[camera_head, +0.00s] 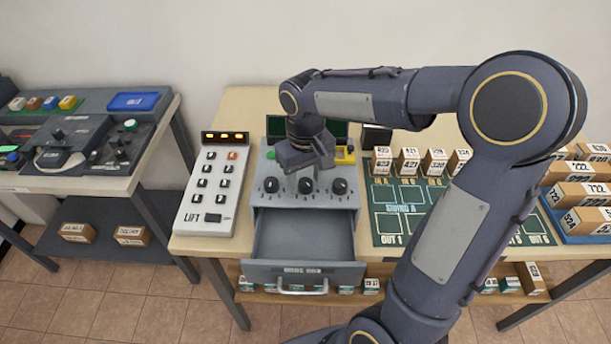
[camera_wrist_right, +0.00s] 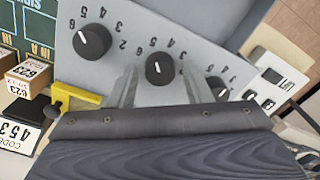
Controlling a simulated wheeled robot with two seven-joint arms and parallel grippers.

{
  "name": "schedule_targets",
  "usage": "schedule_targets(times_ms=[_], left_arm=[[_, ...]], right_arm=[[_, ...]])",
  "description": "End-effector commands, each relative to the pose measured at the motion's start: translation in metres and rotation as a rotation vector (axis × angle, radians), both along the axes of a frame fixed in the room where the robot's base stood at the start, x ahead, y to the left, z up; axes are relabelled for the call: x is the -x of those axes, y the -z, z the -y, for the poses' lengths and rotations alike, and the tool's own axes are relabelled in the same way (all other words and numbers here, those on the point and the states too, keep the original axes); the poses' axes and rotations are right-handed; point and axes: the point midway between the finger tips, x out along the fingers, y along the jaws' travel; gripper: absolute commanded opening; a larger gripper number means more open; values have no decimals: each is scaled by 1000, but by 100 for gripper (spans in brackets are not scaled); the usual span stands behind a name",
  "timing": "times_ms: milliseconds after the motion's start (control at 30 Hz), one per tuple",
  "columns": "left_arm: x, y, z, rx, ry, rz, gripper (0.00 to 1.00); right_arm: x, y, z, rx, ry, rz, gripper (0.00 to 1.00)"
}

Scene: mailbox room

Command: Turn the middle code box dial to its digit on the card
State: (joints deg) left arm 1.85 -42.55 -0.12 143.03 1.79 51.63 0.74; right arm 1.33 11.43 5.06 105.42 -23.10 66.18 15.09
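The grey code box (camera_head: 262,197) stands on the table with three black dials on its sloped face. The middle dial (camera_head: 305,185) also shows in the right wrist view (camera_wrist_right: 160,69), with a white pointer mark and digits around it. My right gripper (camera_head: 306,160) is above it, and the wrist view shows its two fingers (camera_wrist_right: 160,88) apart, one on each side of the middle dial. Whether they touch it I cannot tell. The card (camera_wrist_right: 20,130) reads CODE 453 at the wrist view's left edge. My left gripper is out of view.
The box's drawer (camera_head: 305,272) is pulled open and looks empty. A white LIFT keypad (camera_head: 212,190) stands to the left. A green board (camera_head: 387,222) with small boxes lies to the right, partly behind my right arm. A yellow part (camera_wrist_right: 82,97) sits beside the dials.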

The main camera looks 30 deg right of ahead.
Motion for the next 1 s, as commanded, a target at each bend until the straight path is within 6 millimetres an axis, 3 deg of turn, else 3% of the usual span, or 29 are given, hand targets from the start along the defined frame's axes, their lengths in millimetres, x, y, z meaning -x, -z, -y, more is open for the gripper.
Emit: schedule_targets(times_ms=[367, 800, 1000], left_arm=[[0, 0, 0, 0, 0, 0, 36], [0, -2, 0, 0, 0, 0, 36], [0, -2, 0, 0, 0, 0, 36]], right_arm=[[0, -3, 0, 0, 0, -1, 51], [0, -69, 0, 0, 0, 1, 51], [0, -78, 0, 0, 0, -2, 51]])
